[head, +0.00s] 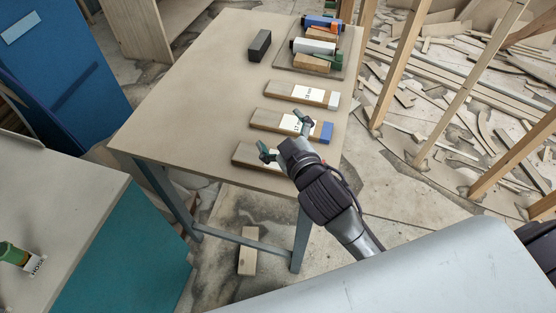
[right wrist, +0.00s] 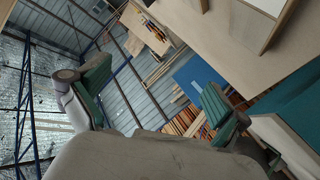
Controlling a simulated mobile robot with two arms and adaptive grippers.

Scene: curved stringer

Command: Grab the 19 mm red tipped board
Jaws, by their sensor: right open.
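Three flat boards lie in a row on the table (head: 200,75). The far one is a white-tipped board (head: 302,94), and the middle one is a blue-tipped board (head: 275,121). The nearest board (head: 246,154) is partly covered by my right gripper, and its right end is hidden. No red tip shows. My right gripper (head: 284,134) is open, with its green fingers spread over the nearest and middle boards. It also shows open in the right wrist view (right wrist: 156,82), with nothing between the fingers. My left gripper is not in view.
A dark block (head: 260,45) stands on the table near a tray (head: 282,59) holding several tools and blocks. Timber posts (head: 397,65) stand to the right. A teal-sided bench (head: 130,240) is at the left. The table's left half is clear.

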